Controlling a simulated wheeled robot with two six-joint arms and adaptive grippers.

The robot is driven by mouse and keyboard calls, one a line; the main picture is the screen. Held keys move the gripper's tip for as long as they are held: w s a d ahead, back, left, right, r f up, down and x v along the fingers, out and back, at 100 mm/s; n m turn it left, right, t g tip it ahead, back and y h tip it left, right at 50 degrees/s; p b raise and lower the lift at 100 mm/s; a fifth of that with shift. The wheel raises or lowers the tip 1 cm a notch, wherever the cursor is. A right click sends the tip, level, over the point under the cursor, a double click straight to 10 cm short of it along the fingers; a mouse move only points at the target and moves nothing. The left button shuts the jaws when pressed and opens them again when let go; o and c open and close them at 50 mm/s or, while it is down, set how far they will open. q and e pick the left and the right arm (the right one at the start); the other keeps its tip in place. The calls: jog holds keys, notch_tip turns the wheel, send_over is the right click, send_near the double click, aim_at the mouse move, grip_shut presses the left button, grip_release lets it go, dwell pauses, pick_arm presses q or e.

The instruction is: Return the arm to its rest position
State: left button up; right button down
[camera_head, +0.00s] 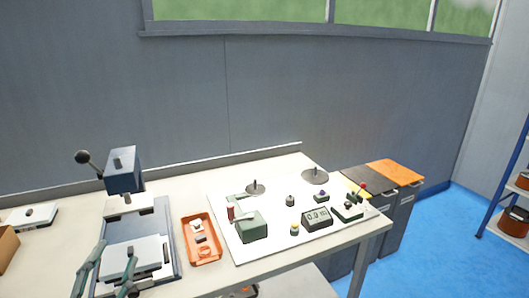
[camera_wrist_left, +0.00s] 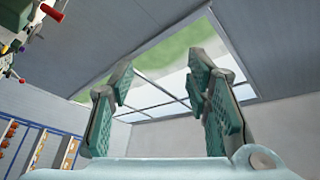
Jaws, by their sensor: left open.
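My left gripper (camera_head: 108,266) shows at the bottom left of the head view. Its two green fingers stand apart, in front of the press with the blue head (camera_head: 124,170), and hide part of its base. Whether they touch it I cannot tell. In the left wrist view the gripper (camera_wrist_left: 160,82) is open with nothing between its padded fingers; they point up toward the window and ceiling. My right gripper is in neither view.
The white table (camera_head: 285,160) carries an orange tray (camera_head: 217,251) with small parts and a white panel with a coil winder (camera_head: 250,226) and a display box (camera_head: 317,217). Bins (camera_head: 396,172) stand beyond its right end. Blue floor (camera_head: 440,235) is clear at right, before a shelf.

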pick_arm(q)
jog(key=s+a+f+n+g+y, duration=0.2)
jog(key=f+n+g, duration=0.15)
jog(key=f, duration=0.45)
jog(key=s+a+f+n+g+y, duration=0.25)
jog(key=f+g, duration=0.25)
jog(key=f, duration=0.3)
jog(key=s+d+f+n+g+h, duration=0.1)
jog(key=s+d+f+g+h, duration=0.1)
jog(key=s+d+f+g, duration=0.4)
jog(key=s+d+f+n+g+h, duration=0.1)
jog(key=s+d+f+g+h, duration=0.15)
jog(key=s+f, duration=0.65)
notch_tip(320, 180, down, 16)
jog(key=s+a+g, duration=0.2)
jog(key=s+a+f+p, duration=0.1)
jog(key=s+f, duration=1.2)
jog(key=s, duration=0.1)
jog(key=shift+s+f+g+y, duration=0.3)
jog(key=shift+f+g+y, duration=0.1)
